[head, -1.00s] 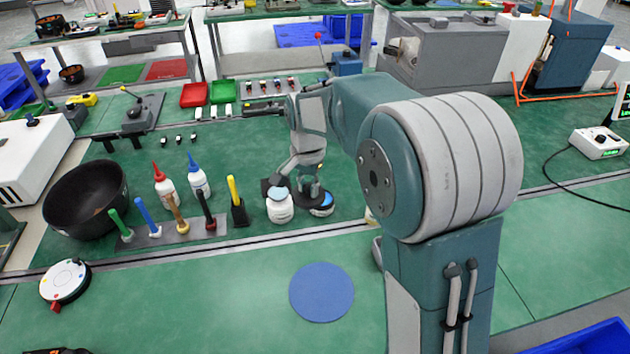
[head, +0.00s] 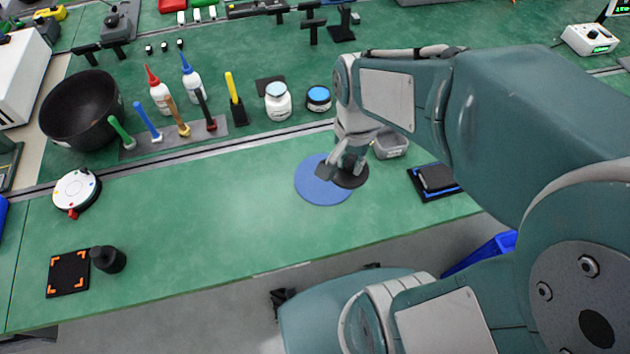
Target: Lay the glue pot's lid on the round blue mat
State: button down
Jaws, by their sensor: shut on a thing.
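The round blue mat (head: 314,190) lies on the near green bench, its right part covered by my gripper. My gripper (head: 337,172) is over the mat's right side, shut on what I take to be the glue pot's lid. A dark round disc (head: 351,176) shows at the fingers. I cannot tell whether it is the lid or part of the gripper, nor whether anything touches the mat. The white glue pot (head: 278,103) stands upright on the far bench, left of a small blue-topped tin (head: 318,98).
A grey tray (head: 391,144) and a black-and-blue block (head: 436,180) lie right of the mat. A tool rack (head: 180,138), glue bottles (head: 160,95) and a black bowl (head: 82,115) stand at the left.

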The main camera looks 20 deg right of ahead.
jog(key=s+f, duration=0.2)
jog(key=s, duration=0.3)
jog(key=w+f, duration=0.3)
jog(key=w, duration=0.1)
jog(key=w+a+f, duration=0.1)
jog(key=w+f, duration=0.2)
jog(key=w, duration=0.2)
jog(key=w+f, duration=0.3)
jog(key=w, duration=0.1)
jog(key=shift+w+a+f, duration=0.1)
jog(key=shift+w+a, duration=0.05)
jog(key=shift+a, duration=0.2)
jog(key=shift+w+f, duration=0.15)
jog(key=shift+f, duration=1.55)
jog(key=c, duration=0.5)
grip_release()
jog(key=shift+f, duration=0.1)
